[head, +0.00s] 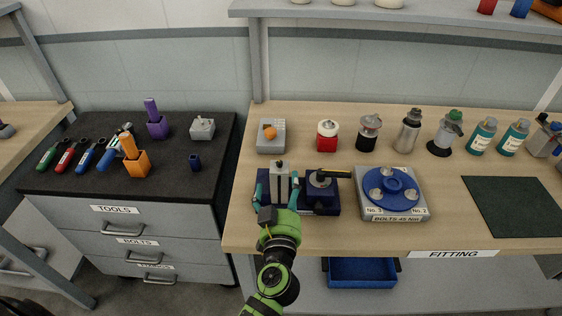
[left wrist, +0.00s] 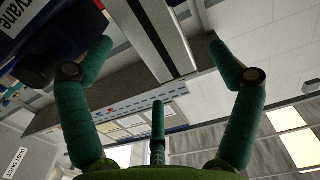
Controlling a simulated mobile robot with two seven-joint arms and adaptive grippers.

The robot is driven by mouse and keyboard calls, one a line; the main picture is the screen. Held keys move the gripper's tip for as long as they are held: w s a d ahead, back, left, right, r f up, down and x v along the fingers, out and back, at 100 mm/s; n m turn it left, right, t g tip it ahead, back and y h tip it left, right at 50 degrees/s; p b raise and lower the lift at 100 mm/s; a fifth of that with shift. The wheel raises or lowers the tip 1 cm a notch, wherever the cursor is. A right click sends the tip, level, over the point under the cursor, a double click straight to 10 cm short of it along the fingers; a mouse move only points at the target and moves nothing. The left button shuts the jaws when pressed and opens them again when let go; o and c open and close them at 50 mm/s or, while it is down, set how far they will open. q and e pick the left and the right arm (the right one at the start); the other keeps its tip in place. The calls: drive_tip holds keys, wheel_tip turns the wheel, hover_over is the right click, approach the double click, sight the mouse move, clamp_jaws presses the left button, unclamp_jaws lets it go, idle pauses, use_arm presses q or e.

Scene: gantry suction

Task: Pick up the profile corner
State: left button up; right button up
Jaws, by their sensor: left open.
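A grey upright metal piece (head: 280,172), which looks like the profile corner, stands at the dark blue fixture (head: 321,196) near the table's front edge. My left gripper (head: 279,190) is open, with its teal fingers on either side of the piece's lower part. In the left wrist view the grey metal piece (left wrist: 160,32) shows between and beyond the spread fingers (left wrist: 159,48). I see no clear contact. The piece's lower end is hidden behind my gripper. My right gripper is not in view.
A blue round plate (head: 390,189) on a grey base stands further right. A grey block with an orange knob (head: 270,132) is behind. A dark mat (head: 515,206) lies at right.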

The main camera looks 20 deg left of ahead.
sight(284, 169)
use_arm(q)
drive_tip(key=shift+w, duration=0.4)
drive_tip(key=shift+w+a, duration=0.15)
drive_tip(key=shift+w, duration=0.15)
drive_tip(key=shift+w+a+r+p, duration=0.2)
drive_tip(key=shift+w+p, duration=0.45)
drive_tip(key=shift+p, duration=0.35)
drive_tip(key=shift+f+p+x, duration=0.2)
drive_tip(key=shift+p+x, duration=0.4)
drive_tip(key=shift+x, duration=0.65)
drive_tip(key=shift+f+x, duration=0.2)
drive_tip(key=shift+x, duration=0.7)
drive_tip(key=shift+w, duration=0.1)
drive_tip(key=c, duration=1.8)
drive_tip(key=shift+r, duration=0.1)
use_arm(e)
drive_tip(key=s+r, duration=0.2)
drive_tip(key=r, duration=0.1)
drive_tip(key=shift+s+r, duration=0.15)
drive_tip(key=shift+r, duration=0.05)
